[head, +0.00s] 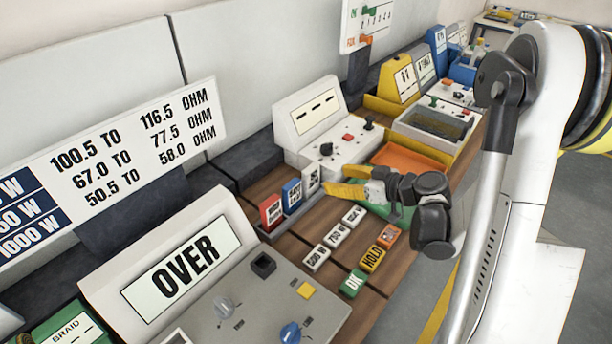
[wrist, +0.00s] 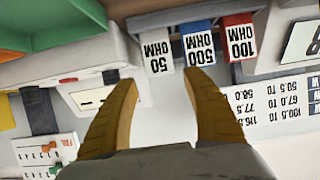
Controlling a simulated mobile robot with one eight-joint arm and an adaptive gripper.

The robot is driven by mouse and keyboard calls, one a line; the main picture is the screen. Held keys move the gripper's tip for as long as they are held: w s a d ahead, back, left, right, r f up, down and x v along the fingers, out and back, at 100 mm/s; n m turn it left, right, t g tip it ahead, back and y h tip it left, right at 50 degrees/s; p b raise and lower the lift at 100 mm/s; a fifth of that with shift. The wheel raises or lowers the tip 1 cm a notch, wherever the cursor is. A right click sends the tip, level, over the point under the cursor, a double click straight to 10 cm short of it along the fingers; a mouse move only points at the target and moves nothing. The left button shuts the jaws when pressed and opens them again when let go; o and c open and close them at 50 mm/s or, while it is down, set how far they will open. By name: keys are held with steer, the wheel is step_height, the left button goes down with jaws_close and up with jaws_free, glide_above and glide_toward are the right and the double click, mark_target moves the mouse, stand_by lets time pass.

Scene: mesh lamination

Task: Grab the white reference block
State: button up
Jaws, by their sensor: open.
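The white reference block, marked 50 OHM (wrist: 157,52), shows upside down in the wrist view. It is at the end of a row beside the blue 500 OHM block (wrist: 199,46) and the red 100 OHM block (wrist: 238,38). In the head view the white block (head: 311,179) stands at the right end of the rack, partly close to my fingers. My gripper (head: 344,182) is open and empty, its yellow fingers pointing at the row. In the wrist view my gripper (wrist: 162,79) has the white block just beyond and between its tips; the right tip is near the blue block.
Small labelled blocks, including green OK (head: 353,283) and yellow HOLD (head: 372,258), lie on the wooden bench in front. A white meter box (head: 318,120) stands behind. The OVER console (head: 190,265) is at front left. An orange tray (head: 408,160) lies right.

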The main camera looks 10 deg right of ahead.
mark_target(314, 175)
steer(key=b+x, duration=0.3)
steer(key=x, duration=0.7)
steer(key=shift+w+f, duration=0.2)
steer(key=shift+w, duration=0.1)
steer(key=c, duration=1)
